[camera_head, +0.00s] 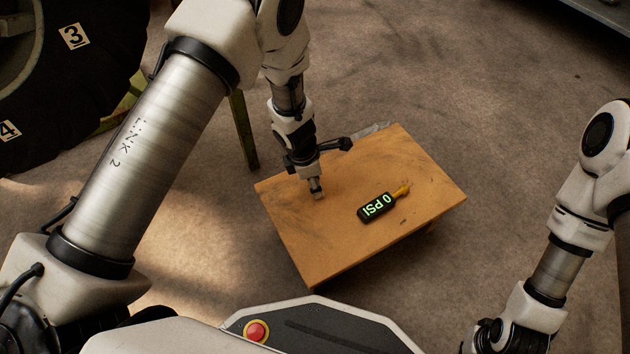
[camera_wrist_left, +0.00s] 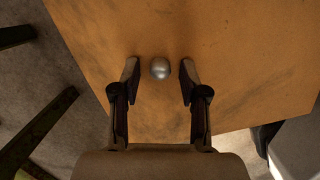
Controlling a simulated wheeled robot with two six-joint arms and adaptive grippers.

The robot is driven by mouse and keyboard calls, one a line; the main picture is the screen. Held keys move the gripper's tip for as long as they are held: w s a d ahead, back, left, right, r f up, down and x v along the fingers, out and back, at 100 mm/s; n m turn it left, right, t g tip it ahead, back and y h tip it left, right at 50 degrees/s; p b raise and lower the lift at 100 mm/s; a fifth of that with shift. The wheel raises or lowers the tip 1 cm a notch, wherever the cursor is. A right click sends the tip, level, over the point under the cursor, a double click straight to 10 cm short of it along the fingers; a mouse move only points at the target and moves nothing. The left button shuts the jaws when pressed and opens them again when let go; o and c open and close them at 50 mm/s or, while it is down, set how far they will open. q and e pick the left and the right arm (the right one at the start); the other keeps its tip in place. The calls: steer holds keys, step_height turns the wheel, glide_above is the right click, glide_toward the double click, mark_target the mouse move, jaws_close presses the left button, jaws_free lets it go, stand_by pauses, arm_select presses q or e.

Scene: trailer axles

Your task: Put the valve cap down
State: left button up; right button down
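The valve cap (camera_wrist_left: 160,68) is a small round silver piece on the wooden table top in the left wrist view. My left gripper (camera_wrist_left: 159,72) is open around it, one finger on each side with a visible gap to the cap. In the head view my left gripper (camera_head: 317,190) points down at the left part of the table (camera_head: 300,240), its tips close to the surface. The cap cannot be made out clearly there. My right arm is at the lower right, away from the table; its fingers are outside the picture.
A crumpled clear item (camera_head: 372,131) is at the table's back edge.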

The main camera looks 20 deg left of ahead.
arm_select(q)
steer(key=p+v, duration=0.8)
steer(key=v, duration=0.5)
steer(key=shift+d+r+p, duration=0.15)
steer(key=shift+d+p, duration=0.05)
steer(key=shift+p, duration=0.1)
